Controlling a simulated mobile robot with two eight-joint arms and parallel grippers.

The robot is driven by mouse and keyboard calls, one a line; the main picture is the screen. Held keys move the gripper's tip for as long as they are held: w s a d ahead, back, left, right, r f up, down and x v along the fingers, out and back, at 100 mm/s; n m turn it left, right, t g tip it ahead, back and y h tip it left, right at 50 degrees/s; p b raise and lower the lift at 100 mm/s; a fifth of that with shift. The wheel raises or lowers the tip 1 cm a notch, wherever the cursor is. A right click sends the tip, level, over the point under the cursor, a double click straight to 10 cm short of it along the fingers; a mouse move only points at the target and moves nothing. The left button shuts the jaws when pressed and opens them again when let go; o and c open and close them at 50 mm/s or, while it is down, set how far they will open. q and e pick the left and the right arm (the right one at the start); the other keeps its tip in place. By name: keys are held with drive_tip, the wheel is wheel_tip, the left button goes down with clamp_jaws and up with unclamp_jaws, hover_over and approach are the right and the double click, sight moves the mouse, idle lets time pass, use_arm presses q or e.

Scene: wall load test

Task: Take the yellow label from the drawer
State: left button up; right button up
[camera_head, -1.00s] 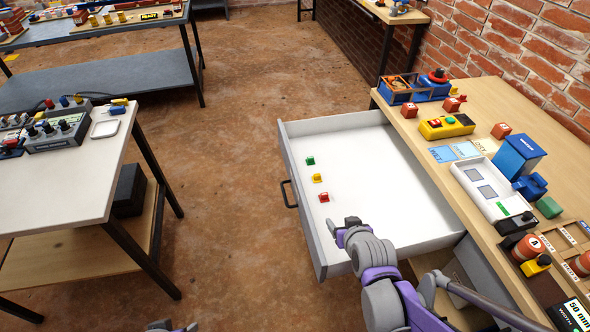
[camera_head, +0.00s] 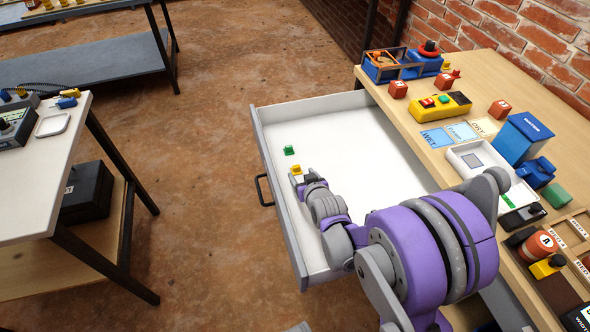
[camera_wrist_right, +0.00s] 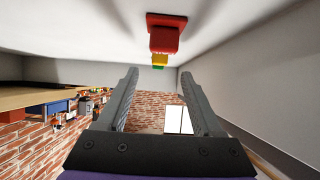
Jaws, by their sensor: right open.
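The yellow label (camera_head: 296,170) stands on the white floor of the open drawer (camera_head: 345,128), near its front wall. My right gripper (camera_head: 304,178) is low in the drawer, just beside the yellow label in the head view. In the right wrist view, its two fingers (camera_wrist_right: 159,74) are apart with nothing between them. There a red label (camera_wrist_right: 166,36) is nearest, with the yellow label (camera_wrist_right: 159,59) behind it, partly covered. The red label is hidden by my arm in the head view. My left gripper does not show.
A green label (camera_head: 289,150) stands farther back in the drawer. The wooden workbench (camera_head: 470,80) to the right holds a yellow button box (camera_head: 440,106), a white tray (camera_head: 462,158) and blue devices. A white table (camera_head: 40,195) stands left, with bare floor between.

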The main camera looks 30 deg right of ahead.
sight(296, 166)
drive_tip(key=b+x, duration=0.1)
drive_tip(key=x, duration=0.4)
drive_tip(key=shift+w+d, duration=0.1)
drive_tip(key=shift+w, duration=0.35)
drive_tip(key=shift+c, duration=0.3)
clamp_jaws()
